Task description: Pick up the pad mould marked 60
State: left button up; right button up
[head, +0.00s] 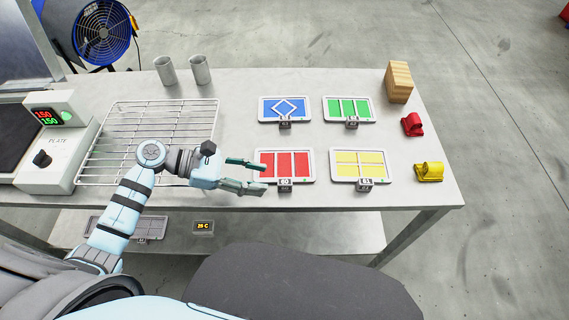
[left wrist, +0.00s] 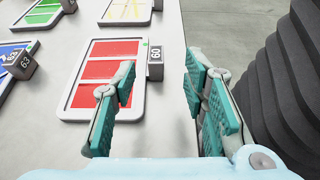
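The pad mould marked 60 (head: 277,165) is a white-framed tray with red panels, lying flat near the table's front edge. Its dark tag block (head: 285,184) sits on its front edge. In the left wrist view the red mould (left wrist: 98,70) lies ahead, with its 60 tag (left wrist: 155,63) showing between the finger lines. My left gripper (head: 264,176) is open and empty, its fingertips at the mould's left end; in the left wrist view its fingers (left wrist: 160,80) are spread apart. Whether they touch the mould I cannot tell. My right gripper is not in view.
A blue mould (head: 270,109), green mould (head: 333,109) and yellow mould (head: 343,170) lie close by. A wire rack (head: 160,115) is at left, two metal cups (head: 200,69) behind. A wooden block (head: 398,82), red object (head: 411,124) and yellow object (head: 428,172) stand at right.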

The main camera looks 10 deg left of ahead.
aim_at(283, 182)
pick_arm(q)
jog(key=x, duration=0.3)
jog(key=p+x, duration=0.1)
jog(key=x, duration=0.1)
jog(key=shift+w+d+f, duration=0.2)
jog(key=shift+w+f, duration=0.05)
jog(key=shift+w, duration=0.2)
jog(key=shift+d+f, duration=0.15)
jog(key=shift+d, duration=0.15)
grip_shut()
